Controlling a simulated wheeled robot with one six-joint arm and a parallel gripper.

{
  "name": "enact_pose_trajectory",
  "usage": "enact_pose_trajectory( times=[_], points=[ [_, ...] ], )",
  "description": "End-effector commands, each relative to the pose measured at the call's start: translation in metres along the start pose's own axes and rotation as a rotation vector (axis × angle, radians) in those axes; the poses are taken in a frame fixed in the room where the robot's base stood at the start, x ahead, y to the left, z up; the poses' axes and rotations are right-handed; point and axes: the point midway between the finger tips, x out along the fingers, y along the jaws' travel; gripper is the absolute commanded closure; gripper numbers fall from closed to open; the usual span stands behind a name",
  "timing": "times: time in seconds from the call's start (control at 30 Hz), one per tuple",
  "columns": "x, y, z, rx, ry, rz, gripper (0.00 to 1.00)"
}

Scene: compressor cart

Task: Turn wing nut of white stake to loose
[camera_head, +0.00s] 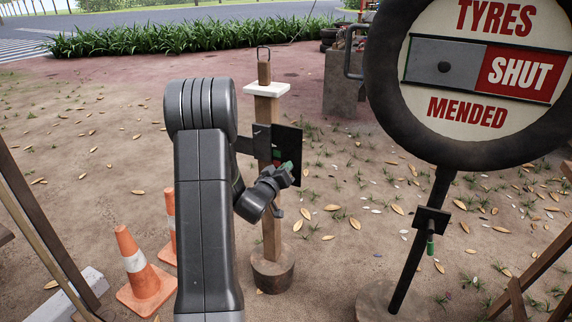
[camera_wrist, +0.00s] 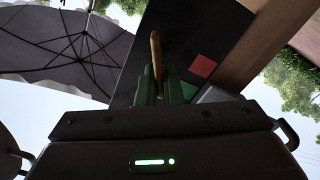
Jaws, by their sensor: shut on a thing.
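The stake with the white cap (camera_head: 266,89) is an upright wooden post in a round base, near the middle of the head view. A black plate (camera_head: 287,142) is fixed to its side. The plate also shows in the wrist view (camera_wrist: 190,30), with a red and a green square. My gripper (camera_head: 287,168) is at the front of the plate. In the wrist view its green fingers (camera_wrist: 160,88) are shut on a thin brown piece, seemingly the wing nut (camera_wrist: 155,50), which points up in that picture. In the head view the wing nut is hidden by my gripper.
A round sign (camera_head: 468,70) reading "TYRES SHUT MENDED" stands on a dark post at the right, with a green-handled piece (camera_head: 430,243) on it. Orange cones (camera_head: 140,268) stand at the lower left. A dark canopy (camera_wrist: 70,45) shows in the wrist view.

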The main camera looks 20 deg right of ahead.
Motion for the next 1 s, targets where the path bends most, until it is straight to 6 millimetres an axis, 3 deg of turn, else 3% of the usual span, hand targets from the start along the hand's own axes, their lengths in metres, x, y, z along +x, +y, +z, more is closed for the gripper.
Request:
enact_pose_trajectory(
  times=[1.0],
  points=[
    [0.000,-0.014,0.006,-0.899,-0.001,-0.002,1.00]
  ],
)
